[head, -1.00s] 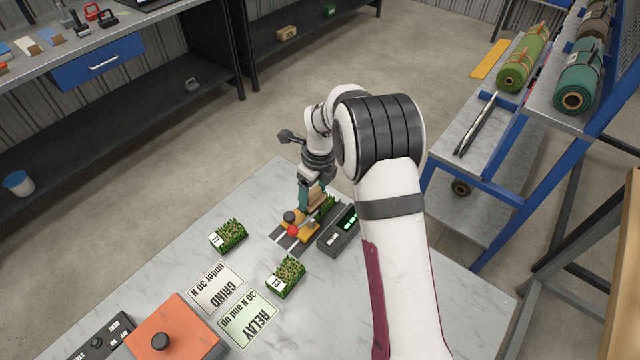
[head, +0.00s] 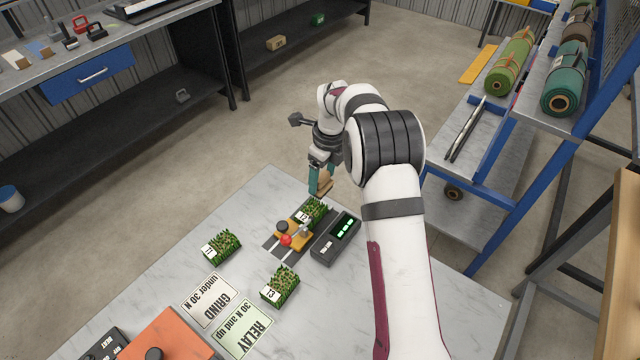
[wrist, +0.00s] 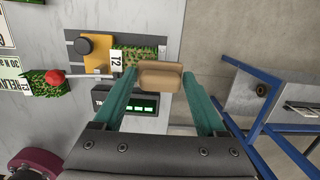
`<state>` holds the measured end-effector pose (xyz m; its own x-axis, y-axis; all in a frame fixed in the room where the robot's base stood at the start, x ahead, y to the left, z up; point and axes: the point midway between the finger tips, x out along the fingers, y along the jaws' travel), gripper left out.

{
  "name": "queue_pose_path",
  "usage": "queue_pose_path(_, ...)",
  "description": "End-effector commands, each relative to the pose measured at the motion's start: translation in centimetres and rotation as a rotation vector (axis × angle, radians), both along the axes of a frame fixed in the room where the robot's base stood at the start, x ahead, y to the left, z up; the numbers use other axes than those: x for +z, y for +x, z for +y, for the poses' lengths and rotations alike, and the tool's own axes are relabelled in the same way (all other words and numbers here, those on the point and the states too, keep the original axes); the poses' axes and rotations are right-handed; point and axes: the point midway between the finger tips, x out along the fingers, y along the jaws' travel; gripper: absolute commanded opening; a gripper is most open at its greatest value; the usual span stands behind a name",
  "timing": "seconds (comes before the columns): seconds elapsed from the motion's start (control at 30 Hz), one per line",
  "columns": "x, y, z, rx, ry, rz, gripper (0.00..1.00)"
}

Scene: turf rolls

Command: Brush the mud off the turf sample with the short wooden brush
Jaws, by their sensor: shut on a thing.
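My gripper (head: 320,183) is shut on the short wooden brush (wrist: 160,77), a tan block between its teal fingers. In the head view the brush (head: 324,184) is just beyond the far end of the clamped turf sample and looks raised clear of it. That sample (head: 314,211), labelled T2, is green and sits in a yellow fixture (head: 290,232) with a black knob and a red ball lever. It also shows in the wrist view (wrist: 137,55), partly hidden by the brush and a finger. I cannot make out mud on it.
A dark meter (head: 337,238) with a green display stands beside the fixture. Turf samples T1 (head: 224,244) and T3 (head: 284,284) lie nearby.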

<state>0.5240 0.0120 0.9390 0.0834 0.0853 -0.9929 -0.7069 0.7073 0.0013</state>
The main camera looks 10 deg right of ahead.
Motion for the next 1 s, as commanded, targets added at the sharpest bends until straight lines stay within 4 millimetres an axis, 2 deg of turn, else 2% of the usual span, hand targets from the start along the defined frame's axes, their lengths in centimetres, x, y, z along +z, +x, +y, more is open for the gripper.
queue_pose_path(0.53,4.9,0.1,0.0,0.001,-0.001,-0.004,0.22)
queue_pose_path(1.0,5.3,0.0,0.0,0.001,-0.001,-0.002,0.22)
